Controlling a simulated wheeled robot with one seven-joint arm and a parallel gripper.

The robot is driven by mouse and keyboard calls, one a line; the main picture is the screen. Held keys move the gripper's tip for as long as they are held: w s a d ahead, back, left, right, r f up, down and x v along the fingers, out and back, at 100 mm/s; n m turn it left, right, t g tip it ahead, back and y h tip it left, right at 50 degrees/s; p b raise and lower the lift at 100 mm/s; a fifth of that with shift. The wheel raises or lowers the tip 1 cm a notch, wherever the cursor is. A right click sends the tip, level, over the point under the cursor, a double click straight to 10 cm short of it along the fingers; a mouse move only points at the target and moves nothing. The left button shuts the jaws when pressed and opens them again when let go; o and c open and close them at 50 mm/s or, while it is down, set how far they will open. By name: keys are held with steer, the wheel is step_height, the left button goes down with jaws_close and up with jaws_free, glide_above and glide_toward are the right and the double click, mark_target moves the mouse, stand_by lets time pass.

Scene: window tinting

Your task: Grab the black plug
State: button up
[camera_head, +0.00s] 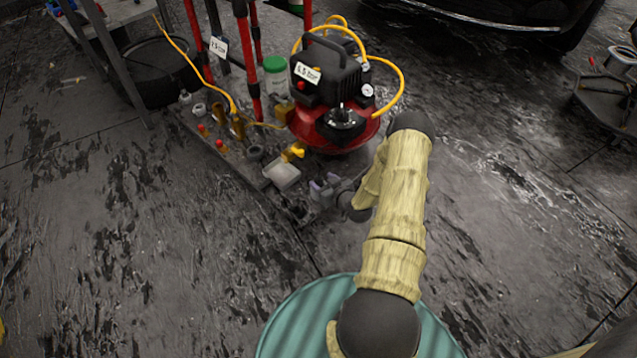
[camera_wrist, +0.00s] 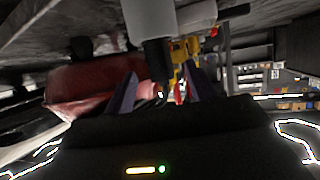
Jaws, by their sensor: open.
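My gripper (camera_head: 324,185) is open, low at the front edge of the work board, just right of a small white tray. In the wrist view the two purple-grey fingers (camera_wrist: 163,92) stand apart with nothing clearly held between them. A short black cylindrical piece (camera_wrist: 157,58), which may be the black plug, shows beyond the fingertips, below a white block. In the head view a small dark round piece (camera_head: 255,153) sits on the board behind the white tray. I cannot tell whether the two are the same thing.
A red and black compressor (camera_head: 328,85) with yellow hoses stands behind my gripper. The white tray (camera_head: 281,175), a yellow fitting (camera_head: 293,152), a green-lidded jar (camera_head: 274,75) and red posts crowd the board. A tyre (camera_head: 160,72) lies at the back left. The floor at left is open.

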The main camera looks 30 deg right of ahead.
mark_target(321, 181)
steer(key=b+x, duration=0.3)
steer(key=x, duration=0.1)
steer(key=shift+w+a+f+b, duration=0.1)
steer(key=shift+f+b, duration=0.1)
steer(key=shift+b, duration=0.15)
steer(key=shift+w, duration=0.5)
steer(key=c, duration=1.1)
steer(key=shift+o, duration=0.2)
steer(key=shift+r, duration=0.1)
step_height(321, 181, up, 10)
steer(key=p, duration=0.6)
steer(key=shift+a, duration=0.1)
